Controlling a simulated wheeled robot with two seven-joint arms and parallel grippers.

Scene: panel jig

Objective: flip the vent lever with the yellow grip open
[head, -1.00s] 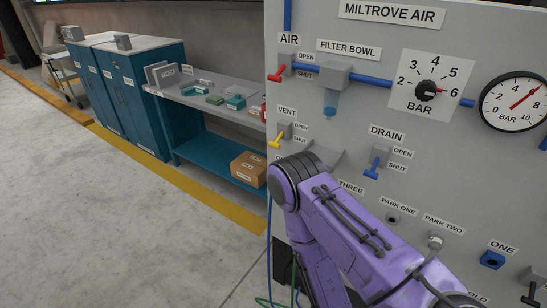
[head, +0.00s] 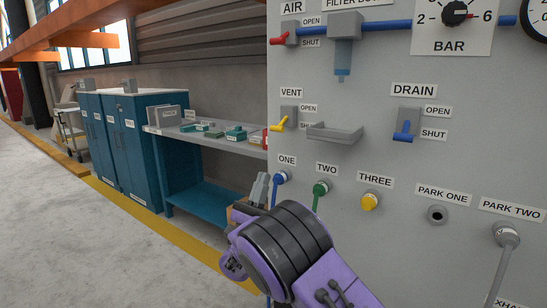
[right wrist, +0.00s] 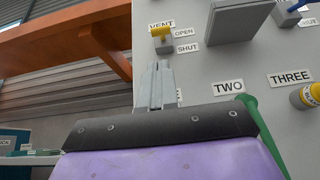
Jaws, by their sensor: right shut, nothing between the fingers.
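The vent lever's yellow grip (head: 277,128) is on the panel's left side, under the VENT label. It hangs at the level of the SHUT label, below OPEN. In the right wrist view the yellow grip (right wrist: 160,32) shows above and apart from the fingertips. My right gripper (head: 267,182) is shut and empty, below the vent lever at the panel's left edge. Its grey fingers (right wrist: 158,70) point up toward the lever in the right wrist view. The purple wrist hides some of the lower panel. My left gripper is not in view.
A grey bracket (head: 335,133) juts out right of the vent lever. Hose ports ONE (head: 280,178), TWO (head: 321,187) and THREE (head: 370,202) sit below. The red air lever (head: 285,40) is above, the blue drain lever (head: 404,131) to the right. A workbench (head: 215,140) stands left.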

